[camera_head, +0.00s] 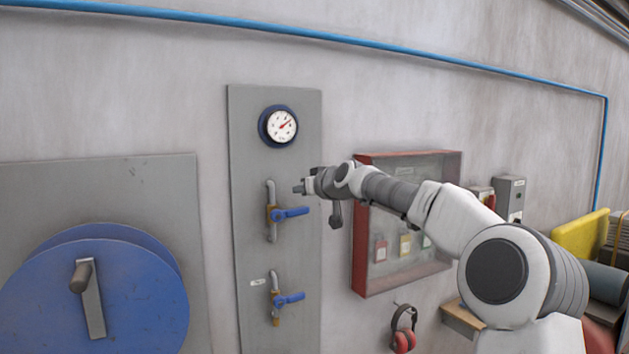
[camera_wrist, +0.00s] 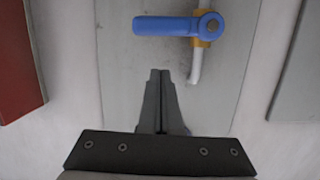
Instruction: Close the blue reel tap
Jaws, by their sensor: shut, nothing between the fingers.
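Two brass taps with blue levers sit one above the other on a tall grey panel. The upper tap's blue lever (camera_head: 291,213) and the lower tap's blue lever (camera_head: 290,299) both point right, across their upright pipes. I cannot tell from the pictures which tap serves the blue reel (camera_head: 130,300) at the left. My gripper (camera_head: 299,189) is shut and empty, just above and in front of the upper lever. In the wrist view, the closed fingers (camera_wrist: 160,73) are apart from a blue lever (camera_wrist: 165,26), which lies across a pipe and points left.
A round gauge (camera_head: 281,126) is above the taps on the grey panel (camera_head: 245,180). A red-framed cabinet (camera_head: 358,255) stands close on the right, behind my arm. Red ear defenders (camera_head: 403,335) hang below it. The panel between the two taps is clear.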

